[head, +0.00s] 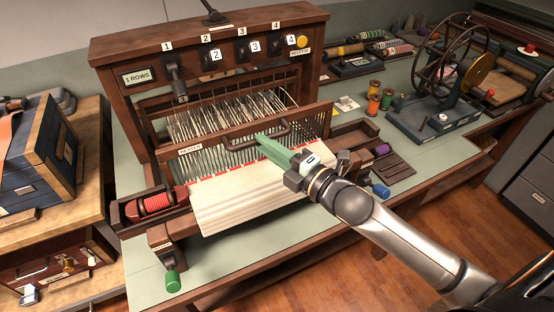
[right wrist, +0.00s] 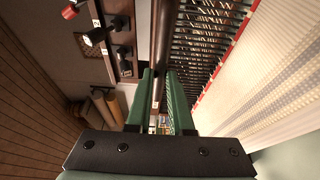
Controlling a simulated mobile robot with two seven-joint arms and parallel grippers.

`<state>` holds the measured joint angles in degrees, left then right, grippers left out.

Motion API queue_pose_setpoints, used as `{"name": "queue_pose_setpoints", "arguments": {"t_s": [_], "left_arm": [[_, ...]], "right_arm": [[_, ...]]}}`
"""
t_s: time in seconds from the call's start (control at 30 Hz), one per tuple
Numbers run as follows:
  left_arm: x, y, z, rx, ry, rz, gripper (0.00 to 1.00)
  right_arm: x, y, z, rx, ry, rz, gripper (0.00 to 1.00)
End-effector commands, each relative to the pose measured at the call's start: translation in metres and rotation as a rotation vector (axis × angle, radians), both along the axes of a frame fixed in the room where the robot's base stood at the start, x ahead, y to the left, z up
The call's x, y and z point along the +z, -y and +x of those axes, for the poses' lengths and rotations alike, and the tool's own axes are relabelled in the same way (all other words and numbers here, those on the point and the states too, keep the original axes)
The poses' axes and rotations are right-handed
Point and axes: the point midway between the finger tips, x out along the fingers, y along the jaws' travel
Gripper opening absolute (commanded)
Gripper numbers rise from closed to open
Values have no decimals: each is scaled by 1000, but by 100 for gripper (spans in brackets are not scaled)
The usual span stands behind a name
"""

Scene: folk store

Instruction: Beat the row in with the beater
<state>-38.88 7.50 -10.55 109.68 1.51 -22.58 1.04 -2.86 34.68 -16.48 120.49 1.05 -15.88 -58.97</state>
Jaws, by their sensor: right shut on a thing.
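The wooden loom (head: 120,55) stands on the green-topped bench. Its beater (head: 312,115), a dark bar over an upright reed, crosses the loom in front of the pale warp threads. A dark U-shaped handle (head: 240,147) sticks out from the beater's front. My right gripper (head: 261,141) is shut on this handle with its green fingers. In the right wrist view the dark handle (right wrist: 163,50) runs between the fingers. The cream cloth (head: 240,203) lies in front of the reed, with a red row (right wrist: 222,78) along its edge. My left gripper is not in view.
A red-wound shuttle (head: 158,203) lies in the left tray. A green knob (head: 172,281) is at the loom's front left. Numbered levers and a "1 ROWS" plate (head: 142,77) are on the top frame. Spools and a spinning wheel (head: 455,60) stand to the right.

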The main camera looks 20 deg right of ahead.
Motion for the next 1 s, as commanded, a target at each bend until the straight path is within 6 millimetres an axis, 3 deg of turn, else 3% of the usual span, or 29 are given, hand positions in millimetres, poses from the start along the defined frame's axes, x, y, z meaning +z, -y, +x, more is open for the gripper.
{"name": "queue_pose_setpoints", "arguments": {"t_s": [0.23, 1.0], "left_arm": [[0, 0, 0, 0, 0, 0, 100], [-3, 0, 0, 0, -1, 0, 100]], "right_arm": [[-2, -2, 5, 4, -5, 0, 0], [-3, -5, 83, 3, -6, 0, 0]]}}
